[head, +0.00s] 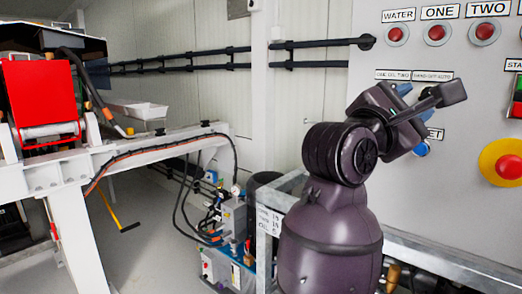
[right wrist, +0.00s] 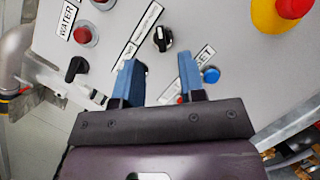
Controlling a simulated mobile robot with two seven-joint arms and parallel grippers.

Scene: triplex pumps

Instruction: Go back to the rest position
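My right arm rises in the head view in front of the grey control panel (head: 455,80). My right gripper (head: 414,118) is at the panel's left part, with blue fingers partly hidden by its own dark body. In the right wrist view my right gripper (right wrist: 159,72) is open, its two blue fingers apart with nothing between them. The fingers point at the panel face, below a black rotary switch (right wrist: 162,38). A blue reset button (right wrist: 210,74) is just right of the right finger. I cannot tell the exact gap to the panel. My left gripper is not in view.
The panel has red lamps (head: 396,34) along the top and a red emergency stop (head: 508,166) on yellow. A metal frame (head: 268,240) stands below it. A white steel beam (head: 165,142) and red machine (head: 38,95) stand left. Grey floor (head: 150,235) is open between.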

